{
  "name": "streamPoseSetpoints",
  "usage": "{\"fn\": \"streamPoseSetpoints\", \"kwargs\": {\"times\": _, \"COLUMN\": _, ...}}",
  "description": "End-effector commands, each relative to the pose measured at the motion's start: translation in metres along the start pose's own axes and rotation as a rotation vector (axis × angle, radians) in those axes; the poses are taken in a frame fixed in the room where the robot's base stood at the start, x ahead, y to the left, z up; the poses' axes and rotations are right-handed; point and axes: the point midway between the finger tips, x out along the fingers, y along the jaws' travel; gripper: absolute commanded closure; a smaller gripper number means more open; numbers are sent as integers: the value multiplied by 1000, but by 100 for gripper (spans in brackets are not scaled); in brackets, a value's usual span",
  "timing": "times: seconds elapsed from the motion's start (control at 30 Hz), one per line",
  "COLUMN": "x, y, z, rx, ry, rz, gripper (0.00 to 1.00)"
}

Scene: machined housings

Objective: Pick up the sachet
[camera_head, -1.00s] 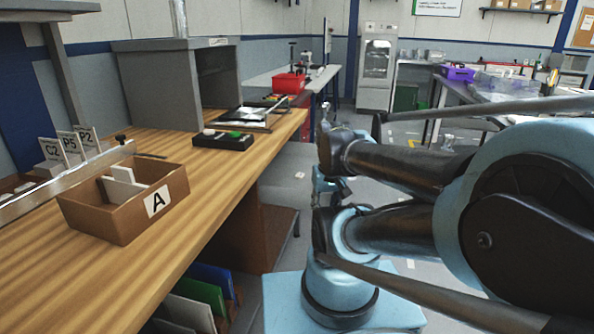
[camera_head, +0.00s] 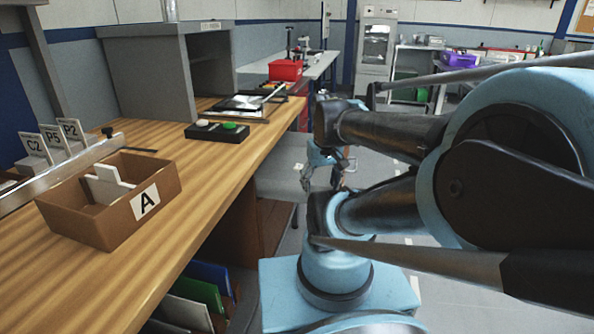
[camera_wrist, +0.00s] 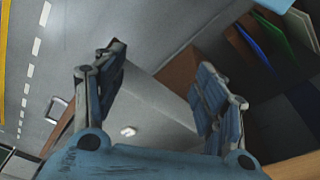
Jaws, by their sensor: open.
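In the head view my gripper (camera_head: 322,180) hangs beyond the bench's right edge, clear of the bench.
A wooden bench (camera_head: 185,190) fills the left, with an open box marked A (camera_head: 145,200) and a black button box (camera_head: 217,132) on it. Upright coloured panels (camera_head: 205,290) stand under it; they also show in the wrist view (camera_wrist: 270,35).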

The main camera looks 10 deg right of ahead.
Motion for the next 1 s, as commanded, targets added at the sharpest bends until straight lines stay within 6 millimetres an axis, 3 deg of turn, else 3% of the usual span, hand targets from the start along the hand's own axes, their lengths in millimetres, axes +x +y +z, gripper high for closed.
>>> {"fn": "streamPoseSetpoints", "kwargs": {"times": 0.5, "x": -41, "y": 11, "z": -99, "rx": -268, "ry": -50, "rz": -12, "gripper": 35}}
{"fn": "streamPoseSetpoints", "kwargs": {"times": 1.0, "x": -45, "y": 22, "z": -203, "rx": -531, "ry": -93, "rz": -37, "gripper": 35}}
